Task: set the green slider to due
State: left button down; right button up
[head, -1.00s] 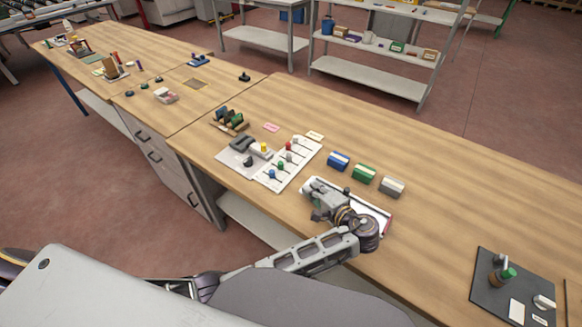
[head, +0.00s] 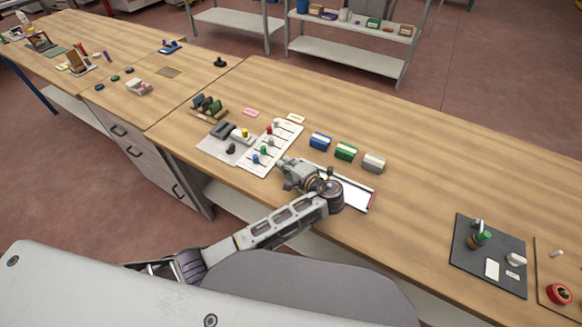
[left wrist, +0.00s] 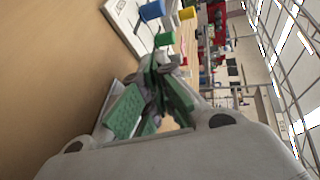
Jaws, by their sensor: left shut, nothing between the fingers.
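The white slider panel (head: 284,137) lies on the wooden bench with several coloured knobs on slots. The green slider knob (head: 263,149) sits between the blue knob (head: 255,159) and the red knob (head: 268,129). In the left wrist view the green knob (left wrist: 165,39) and blue knob (left wrist: 152,10) stand just beyond the fingertips. My left gripper (head: 284,164) is shut and empty, beside the panel's right edge and apart from the green knob. Its green-padded fingers (left wrist: 163,68) fill the middle of the wrist view. The panel's lettering is too small to read.
A grey device (head: 222,130) with a yellow-topped part stands left of the panel. Blue, green and grey blocks (head: 346,151) stand to its right. A white tray (head: 357,195) lies beneath my left arm. The bench farther right is bare up to a dark mat (head: 461,243).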

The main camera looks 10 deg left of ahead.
aim_at(264, 149)
pick_arm(q)
jog(key=x, duration=0.4)
jog(key=r+p+x, duration=0.1)
jog(key=x, duration=0.1)
jog(key=shift+w+a, duration=0.15)
jog(key=shift+a, duration=0.1)
jog(key=shift+w+a, duration=0.3)
jog(key=shift+w, duration=0.05)
jog(key=shift+a+f, duration=0.1)
pick_arm(e)
jog(key=shift+s+a+r, duration=0.1)
jog(key=shift+s+r, duration=0.05)
jog(key=shift+r, duration=0.4)
pick_arm(q)
jog(key=a, duration=0.1)
jog(key=w+a, duration=0.1)
jog(key=a, duration=0.1)
jog(key=shift+w+a+p, duration=0.2)
jog(key=shift+a+p, duration=0.15)
jog(key=shift+w+a, duration=0.15)
jog(key=shift+a, duration=0.25)
pick_arm(e)
jog(key=shift+a+r, duration=0.3)
jog(key=shift+r, duration=0.05)
